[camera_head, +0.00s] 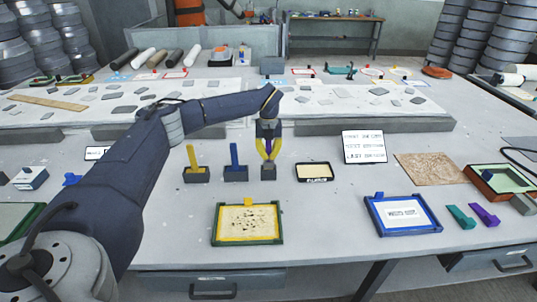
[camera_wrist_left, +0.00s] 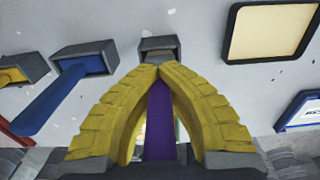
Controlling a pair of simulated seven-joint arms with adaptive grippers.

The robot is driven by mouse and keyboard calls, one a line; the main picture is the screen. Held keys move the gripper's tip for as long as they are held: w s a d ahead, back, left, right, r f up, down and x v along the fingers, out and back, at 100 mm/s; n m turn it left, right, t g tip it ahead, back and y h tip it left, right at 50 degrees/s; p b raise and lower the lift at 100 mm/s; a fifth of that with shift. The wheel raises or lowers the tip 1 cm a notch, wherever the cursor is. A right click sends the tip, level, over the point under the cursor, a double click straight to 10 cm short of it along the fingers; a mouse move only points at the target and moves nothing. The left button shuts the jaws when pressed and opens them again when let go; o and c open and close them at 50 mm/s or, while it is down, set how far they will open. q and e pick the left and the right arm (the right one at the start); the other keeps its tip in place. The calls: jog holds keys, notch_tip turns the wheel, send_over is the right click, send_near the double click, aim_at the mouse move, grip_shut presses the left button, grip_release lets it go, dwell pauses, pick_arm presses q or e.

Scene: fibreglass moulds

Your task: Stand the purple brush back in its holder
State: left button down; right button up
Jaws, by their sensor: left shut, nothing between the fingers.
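The purple brush (camera_wrist_left: 160,120) shows as a purple handle in the gap between my left gripper's bowed yellow fingers. A sliver of it also shows in the head view (camera_head: 268,147). Its lower end is hidden by the fingertips. The grey holder (camera_head: 268,172) is directly below the fingertips and also shows beyond them in the left wrist view (camera_wrist_left: 158,44). The brush appears upright and in line with this holder; how deep it sits, I cannot tell. My left gripper (camera_head: 268,159) points down, its fingertips together (camera_wrist_left: 160,68). My right gripper is not in view.
Blue (camera_head: 235,158) and yellow (camera_head: 193,160) brushes stand in holders to the left. A black-framed tray (camera_head: 314,171) is close on the right. A green-framed mould (camera_head: 247,240) lies in front. A sign (camera_head: 364,146) stands further right. Bare table lies between them.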

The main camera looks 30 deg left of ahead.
pick_arm(q)
jog(key=shift+f, duration=0.5)
dwell(0.5)
dwell(0.3)
jog(key=c, duration=1.6)
grip_release()
jog(key=shift+o, duration=0.4)
notch_tip(320, 180, up, 12)
